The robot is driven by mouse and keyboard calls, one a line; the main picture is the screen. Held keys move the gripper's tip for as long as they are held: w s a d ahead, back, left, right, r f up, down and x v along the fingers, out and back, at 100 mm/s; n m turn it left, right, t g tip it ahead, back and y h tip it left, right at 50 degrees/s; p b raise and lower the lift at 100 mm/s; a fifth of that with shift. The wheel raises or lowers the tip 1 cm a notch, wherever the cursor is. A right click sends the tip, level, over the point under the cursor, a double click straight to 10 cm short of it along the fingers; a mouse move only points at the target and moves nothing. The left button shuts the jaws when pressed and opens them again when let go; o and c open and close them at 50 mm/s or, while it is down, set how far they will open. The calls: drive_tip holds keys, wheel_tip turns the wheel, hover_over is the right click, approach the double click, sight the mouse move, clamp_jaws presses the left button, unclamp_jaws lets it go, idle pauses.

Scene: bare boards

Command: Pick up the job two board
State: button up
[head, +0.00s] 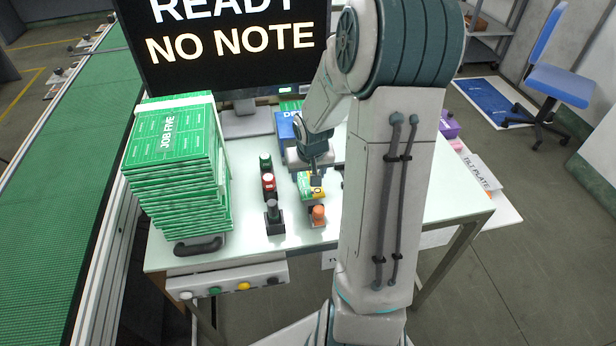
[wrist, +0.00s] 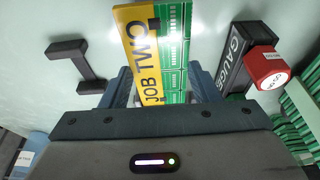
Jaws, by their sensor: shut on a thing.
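The job two board is green with a yellow strip reading "JOB TWO". In the wrist view the board (wrist: 172,58) stands between the two fingers of my gripper (wrist: 160,82), which is shut on it. In the head view my gripper (head: 316,181) points down over the middle of the table, and part of the green and yellow board (head: 304,184) shows beside it. The arm and gripper hide much of the board there. I cannot tell whether the board touches the table.
A tall stack of green "JOB FIVE" boards (head: 172,165) stands at left by a conveyor (head: 65,130). A red-topped gauge (wrist: 264,67) and a dark bracket (wrist: 76,66) flank the board. An orange-topped piece (head: 318,215) stands close. A monitor (head: 235,45) stands behind.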

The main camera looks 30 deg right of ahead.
drive_tip(key=shift+r, duration=0.5)
drive_tip(key=r, duration=0.2)
drive_tip(key=d+r, duration=0.1)
drive_tip(key=shift+r, duration=0.4)
drive_tip(key=s+d+r+p, duration=0.1)
drive_tip(key=d+r+p, duration=0.1)
drive_tip(key=d+p, duration=0.4)
drive_tip(key=d, duration=0.4)
drive_tip(key=shift+s+d+r+p, duration=0.2)
drive_tip(key=shift+d+r+p, duration=0.1)
drive_tip(key=shift+r+p, duration=0.05)
wheel_tip(320, 180, down, 8)
drive_tip(key=b, duration=0.6)
drive_tip(key=shift+b, duration=0.3)
drive_tip(key=shift+f+b, duration=0.3)
drive_tip(key=shift+f, duration=0.15)
